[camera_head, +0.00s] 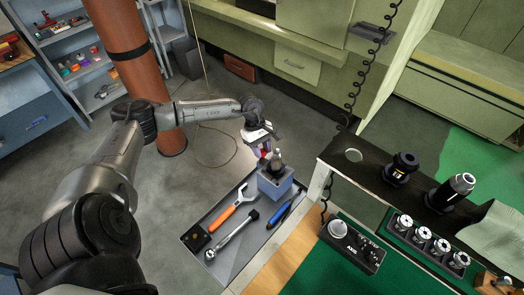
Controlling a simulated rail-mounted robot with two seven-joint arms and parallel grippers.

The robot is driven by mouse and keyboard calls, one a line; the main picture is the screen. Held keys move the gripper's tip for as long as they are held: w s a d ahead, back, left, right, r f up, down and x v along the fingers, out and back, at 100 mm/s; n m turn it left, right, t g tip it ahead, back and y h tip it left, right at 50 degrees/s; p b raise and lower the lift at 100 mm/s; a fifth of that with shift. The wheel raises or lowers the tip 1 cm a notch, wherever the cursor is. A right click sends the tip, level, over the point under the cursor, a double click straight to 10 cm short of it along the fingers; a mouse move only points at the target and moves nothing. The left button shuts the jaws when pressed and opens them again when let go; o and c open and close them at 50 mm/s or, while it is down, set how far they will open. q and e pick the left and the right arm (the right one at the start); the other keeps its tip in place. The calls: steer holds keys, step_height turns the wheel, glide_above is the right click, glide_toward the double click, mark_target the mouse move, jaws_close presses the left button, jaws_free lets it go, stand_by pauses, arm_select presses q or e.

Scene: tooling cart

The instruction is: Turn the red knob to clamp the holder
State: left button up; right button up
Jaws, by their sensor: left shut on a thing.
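The grey clamping block (276,188) stands at the far end of the tooling cart's tray. A dark holder (273,165) sits upright in its top. My left gripper (262,148) reaches in from the upper left and points down just behind the block. It is shut on the red knob, of which only a small reddish patch (266,151) shows between the fingers. The fingers and the holder hide most of the knob. My right gripper is not in view.
The grey tray (207,262) also holds an orange-handled wrench (232,212), a ratchet (231,237), a blue-handled tool (280,213) and a black box (195,238). To the right, a dark shelf (350,172) carries two black tool holders (400,168). Open floor lies to the left.

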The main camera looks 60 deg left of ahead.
arm_select(q)
steer(key=n+t, duration=0.1)
steer(key=n, duration=0.2)
steer(key=shift+s, duration=0.1)
steer(key=n+t, duration=0.1)
steer(key=n, duration=0.1)
steer(key=shift+n+y, duration=0.3)
steer(key=n+t+y, duration=0.1)
steer(key=n, duration=0.2)
steer(key=shift+n, duration=0.4)
steer(key=shift+d+n+t+y, duration=0.1)
steer(key=shift+n+t+y, duration=0.2)
steer(key=shift+n, duration=0.5)
steer(key=o, duration=0.9)
